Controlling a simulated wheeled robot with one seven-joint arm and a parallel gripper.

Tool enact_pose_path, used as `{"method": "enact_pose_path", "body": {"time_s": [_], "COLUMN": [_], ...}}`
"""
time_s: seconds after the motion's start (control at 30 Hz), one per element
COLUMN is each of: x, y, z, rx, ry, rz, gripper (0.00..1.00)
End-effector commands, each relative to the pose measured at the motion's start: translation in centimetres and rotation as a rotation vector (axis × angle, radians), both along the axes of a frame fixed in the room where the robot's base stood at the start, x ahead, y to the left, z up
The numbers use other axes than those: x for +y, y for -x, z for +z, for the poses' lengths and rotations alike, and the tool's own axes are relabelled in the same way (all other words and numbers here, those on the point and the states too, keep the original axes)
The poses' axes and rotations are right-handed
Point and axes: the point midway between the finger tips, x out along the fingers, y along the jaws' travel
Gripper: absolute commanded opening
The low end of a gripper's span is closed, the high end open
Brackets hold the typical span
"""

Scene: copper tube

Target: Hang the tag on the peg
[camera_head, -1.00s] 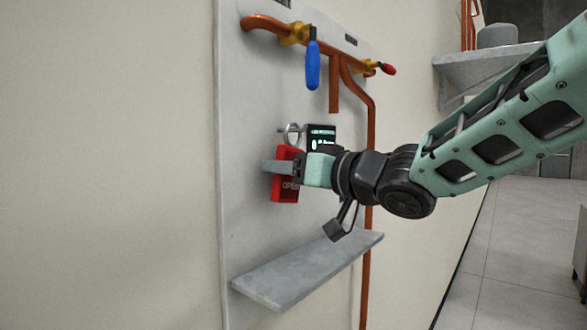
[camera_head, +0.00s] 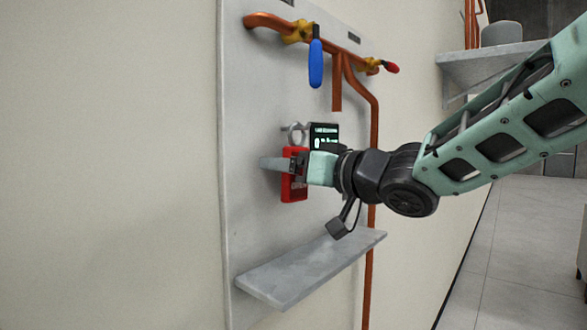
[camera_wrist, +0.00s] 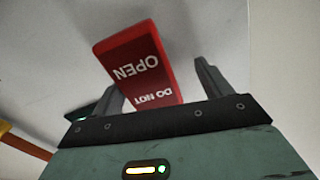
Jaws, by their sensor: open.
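The red tag (camera_head: 293,187) hangs upright against the grey board in the head view, below a metal ring (camera_head: 296,133) that is around or in front of a thin peg (camera_head: 284,129); I cannot tell which. The tag's white lettering "DO NOT OPEN" reads upside down in the wrist view (camera_wrist: 138,64). My gripper (camera_head: 285,165) is open at the tag's upper part. In the wrist view its two fingers (camera_wrist: 160,88) stand apart on either side of the tag, with a gap at the right finger. Part of the tag is hidden behind the gripper in the head view.
A small dark display box (camera_head: 324,136) is mounted just right of the ring. Copper pipes (camera_head: 372,150) with a blue-handled valve (camera_head: 316,63) and a red-handled valve (camera_head: 391,68) run above and right. A grey shelf (camera_head: 300,272) juts out below. The board's left side is clear.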

Motion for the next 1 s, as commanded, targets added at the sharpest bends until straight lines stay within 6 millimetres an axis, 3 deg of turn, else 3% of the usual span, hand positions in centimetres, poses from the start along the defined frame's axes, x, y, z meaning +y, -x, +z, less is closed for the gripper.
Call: {"method": "enact_pose_path", "body": {"time_s": [0.27, 0.8, 1.0], "x": [-1.6, -10.8, -13.1], "y": [1.2, 8.3, 10.0], "z": [-0.1, -0.1, 0.1], "rx": [-0.001, -0.004, -0.001], "ry": [-0.003, -0.003, -0.001], "rz": [-0.001, -0.002, -0.003], "gripper": [0.78, 0.78, 0.78]}}
